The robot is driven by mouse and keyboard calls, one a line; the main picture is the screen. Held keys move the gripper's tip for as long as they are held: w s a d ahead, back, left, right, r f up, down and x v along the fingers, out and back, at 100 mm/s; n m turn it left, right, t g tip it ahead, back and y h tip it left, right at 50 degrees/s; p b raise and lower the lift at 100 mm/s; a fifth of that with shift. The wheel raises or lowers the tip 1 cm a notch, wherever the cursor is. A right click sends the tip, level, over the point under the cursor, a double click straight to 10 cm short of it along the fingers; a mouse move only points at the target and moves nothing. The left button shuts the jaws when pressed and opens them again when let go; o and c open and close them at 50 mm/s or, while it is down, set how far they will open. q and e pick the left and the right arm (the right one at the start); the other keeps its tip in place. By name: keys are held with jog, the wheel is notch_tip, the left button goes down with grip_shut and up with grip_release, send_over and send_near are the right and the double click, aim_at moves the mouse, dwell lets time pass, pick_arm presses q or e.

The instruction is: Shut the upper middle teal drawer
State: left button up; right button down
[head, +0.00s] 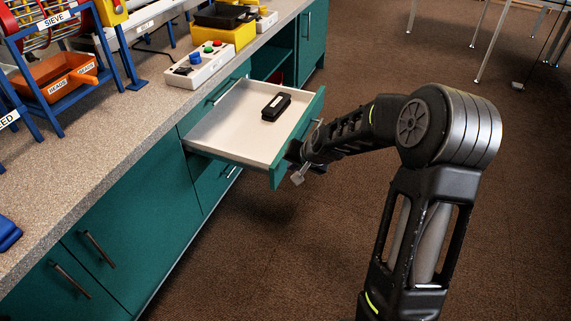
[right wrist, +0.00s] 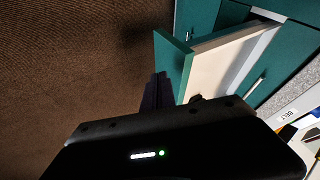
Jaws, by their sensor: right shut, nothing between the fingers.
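The upper middle teal drawer (head: 226,137) stands pulled out from the counter in the head view, with a pale inside and a teal front. A small black object (head: 276,106) lies inside it. My right gripper (head: 294,164) is shut and empty at the outer side of the drawer front, close to its handle; whether it touches the front I cannot tell. In the right wrist view the open drawer (right wrist: 173,65) shows above the dark fingers (right wrist: 158,92). My left gripper is not in view.
The speckled counter (head: 135,130) runs along the left. On it are a control box (head: 197,66) with coloured buttons, an orange bin (head: 62,78) and blue frames. Teal cabinet doors (head: 130,225) below are shut.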

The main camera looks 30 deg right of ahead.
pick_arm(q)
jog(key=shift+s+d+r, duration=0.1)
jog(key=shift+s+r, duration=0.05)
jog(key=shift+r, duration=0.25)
pick_arm(e)
jog(key=shift+w+a+r, duration=0.15)
jog(key=shift+w+a, duration=0.65)
jog(key=shift+w, duration=0.25)
